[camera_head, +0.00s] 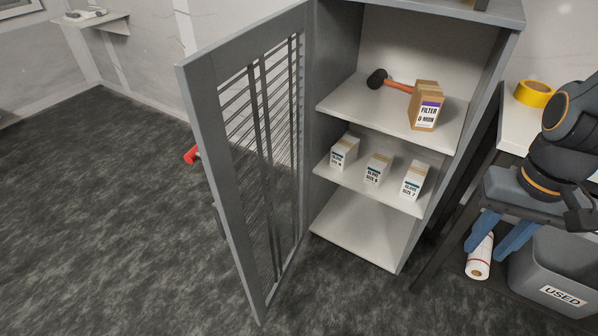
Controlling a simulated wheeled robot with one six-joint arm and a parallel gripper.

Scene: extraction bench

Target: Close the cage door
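The cage door (222,133) is a grey frame with a barred mesh panel. It stands wide open, swung out to the left of the grey cabinet (361,246). A red handle (191,154) shows at its outer side, on the far face. My gripper (489,246) hangs at the right, well apart from the door, with its two blue fingers pointing down. The fingers are spread with a gap between them, and nothing is held.
Cabinet shelves hold a hammer (377,79), a filter box (425,107) and several glove boxes (379,168). At the right are yellow tape (534,93) on a bench, a paper roll (480,259) and a grey USED bin (556,270). The floor (110,220) left of the door is clear.

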